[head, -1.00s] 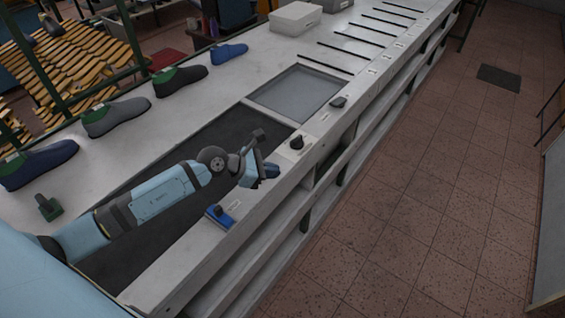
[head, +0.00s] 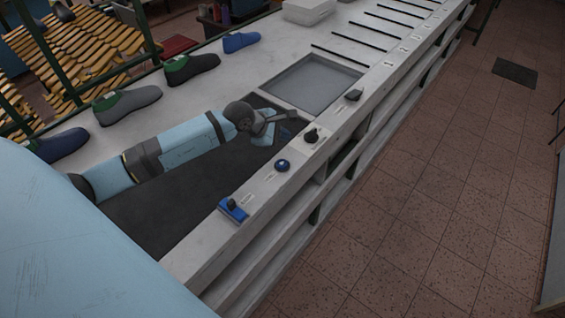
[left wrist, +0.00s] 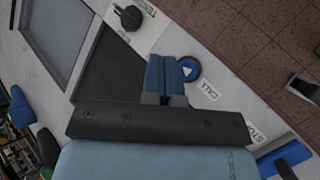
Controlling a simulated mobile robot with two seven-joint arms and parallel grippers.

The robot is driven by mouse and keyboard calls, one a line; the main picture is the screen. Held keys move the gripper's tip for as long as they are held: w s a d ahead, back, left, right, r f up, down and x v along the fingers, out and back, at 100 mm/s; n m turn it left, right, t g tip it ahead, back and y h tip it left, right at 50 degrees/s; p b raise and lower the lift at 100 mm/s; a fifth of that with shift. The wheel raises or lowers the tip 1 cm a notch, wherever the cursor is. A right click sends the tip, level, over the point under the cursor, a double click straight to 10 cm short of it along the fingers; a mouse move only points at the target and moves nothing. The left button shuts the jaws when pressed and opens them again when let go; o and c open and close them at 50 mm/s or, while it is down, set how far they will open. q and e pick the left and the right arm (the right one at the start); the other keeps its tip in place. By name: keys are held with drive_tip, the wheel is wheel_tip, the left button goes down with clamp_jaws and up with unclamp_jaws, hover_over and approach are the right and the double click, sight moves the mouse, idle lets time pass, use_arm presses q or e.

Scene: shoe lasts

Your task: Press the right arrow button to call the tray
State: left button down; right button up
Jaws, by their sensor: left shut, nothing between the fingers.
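A round blue button with a white arrow (head: 283,165) sits on the pale front ledge of the bench. It also shows in the left wrist view (left wrist: 189,69), beside a label reading CALL. My left gripper (head: 284,132) is over the dark belt area, on the far side of the button and apart from it in the head view. In the left wrist view its blue fingers (left wrist: 165,74) are shut and empty, just left of the button. A grey rectangular tray-like panel (head: 312,80) lies in the bench beyond the belt. My right gripper is not in view.
A black knob (head: 311,136) and a blue box with a dark switch (head: 233,208) flank the button on the ledge. Another dark control (head: 354,95) sits farther along. Several shoe lasts, one grey (head: 127,104), line the far side.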

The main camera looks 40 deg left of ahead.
use_arm(q)
drive_tip(key=b, duration=0.4)
hover_over(282, 164)
wheel_tip(282, 164, down, 8)
drive_tip(key=shift+r, duration=0.2)
drive_tip(key=shift+f+b, duration=0.45)
drive_tip(key=shift+f, duration=0.05)
idle(0.9)
idle(0.3)
drive_tip(key=shift+f+b, duration=0.4)
drive_tip(key=shift+b, duration=0.05)
